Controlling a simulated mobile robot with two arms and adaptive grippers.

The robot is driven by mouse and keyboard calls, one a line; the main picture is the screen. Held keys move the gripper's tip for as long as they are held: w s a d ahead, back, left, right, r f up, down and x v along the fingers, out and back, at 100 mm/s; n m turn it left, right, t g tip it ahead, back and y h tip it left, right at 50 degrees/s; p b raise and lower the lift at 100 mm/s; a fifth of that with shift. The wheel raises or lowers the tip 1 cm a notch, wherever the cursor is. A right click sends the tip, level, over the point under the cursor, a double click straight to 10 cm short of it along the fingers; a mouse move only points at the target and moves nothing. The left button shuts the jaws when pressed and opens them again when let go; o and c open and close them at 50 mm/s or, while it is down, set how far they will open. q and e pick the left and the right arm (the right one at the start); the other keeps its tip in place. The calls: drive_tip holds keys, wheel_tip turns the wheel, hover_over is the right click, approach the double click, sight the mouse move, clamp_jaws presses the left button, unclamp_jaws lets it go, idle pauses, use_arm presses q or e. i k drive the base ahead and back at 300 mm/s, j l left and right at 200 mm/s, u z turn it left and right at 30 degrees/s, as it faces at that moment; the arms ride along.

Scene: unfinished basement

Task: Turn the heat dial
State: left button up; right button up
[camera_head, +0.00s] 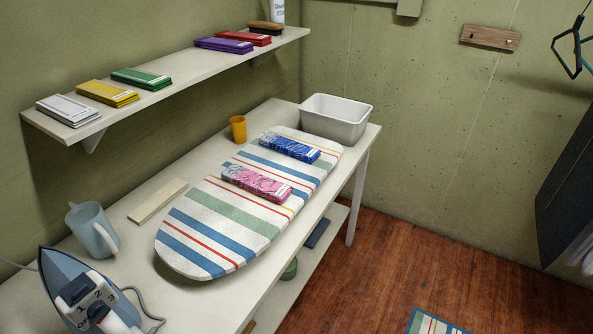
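A blue-grey and white iron (62,267) is at the front left end of the white table, its pointed tip toward the upper left. Its dark heat dial (97,312) is on the white part, with the marks OFF, 1, 2 and 3 around it. I cannot tell which mark the dial points at. The bottom of the iron is cut off by the picture edge. A grey cord runs from it across the table. Neither of my grippers is in view.
A light blue jug (91,229) stands just behind the iron. A striped ironing board (225,215) with pink and blue packs fills the middle table. A wooden strip (158,201), orange cup (238,129) and white tub (336,128) also stand there. A wall shelf (190,79) overhangs the back.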

sight(99, 309)
drive_tip(key=j+u, duration=0.1)
drive_tip(key=u, duration=1.4)
